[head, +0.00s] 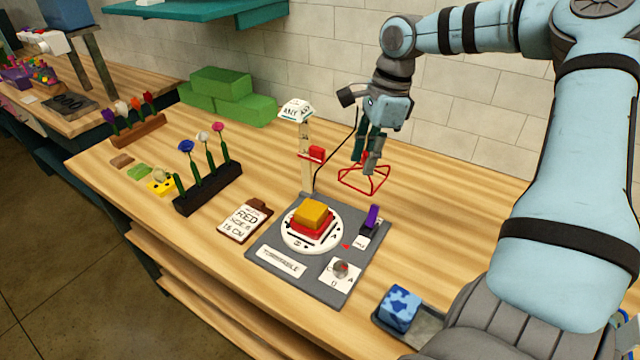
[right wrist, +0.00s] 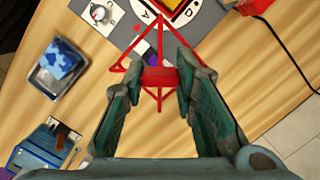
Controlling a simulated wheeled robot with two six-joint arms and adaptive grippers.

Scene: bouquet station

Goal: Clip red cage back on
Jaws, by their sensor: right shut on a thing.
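The red wire cage (head: 364,191) hangs above the bench, to the right of the grey station base (head: 262,250) and behind it. My right gripper (head: 365,160) is shut on the cage's top; in the right wrist view the cage's red bar (right wrist: 160,78) sits between the fingertips. A pale post (head: 306,170) with a red bracket (head: 317,153) stands behind the dial. My left gripper is not in view.
A purple clip-like piece (head: 371,219) stands on the base's right side. A blue patterned block (head: 399,308) sits in a grey tray at front right. Green blocks (head: 246,110) lie at the back.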

